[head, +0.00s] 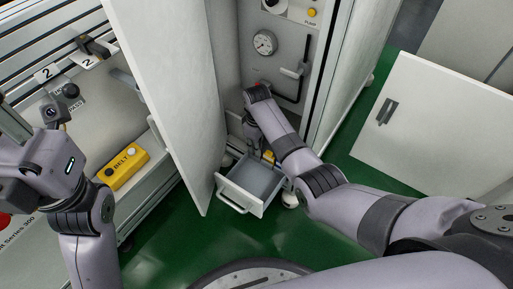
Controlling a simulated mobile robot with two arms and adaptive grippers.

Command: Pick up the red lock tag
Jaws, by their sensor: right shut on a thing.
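My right arm reaches into the open cabinet, and my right gripper (262,146) points down over the back of the open drawer. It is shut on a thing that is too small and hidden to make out. A small yellow patch shows by the fingertips. I cannot clearly see the red lock tag; a tiny red spot (258,84) shows just behind my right wrist, too small to identify. The visible floor of the grey drawer (222,181) looks empty. My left gripper (14,122) is at the left edge, partly cut off, away from the cabinet.
The cabinet door (165,85) stands open on the left, a white panel (445,125) on the right. A gauge (264,43) and a dark lever (300,80) are inside the cabinet. A yellow BELT box (123,166) sits by the conveyor. Green floor before the drawer is clear.

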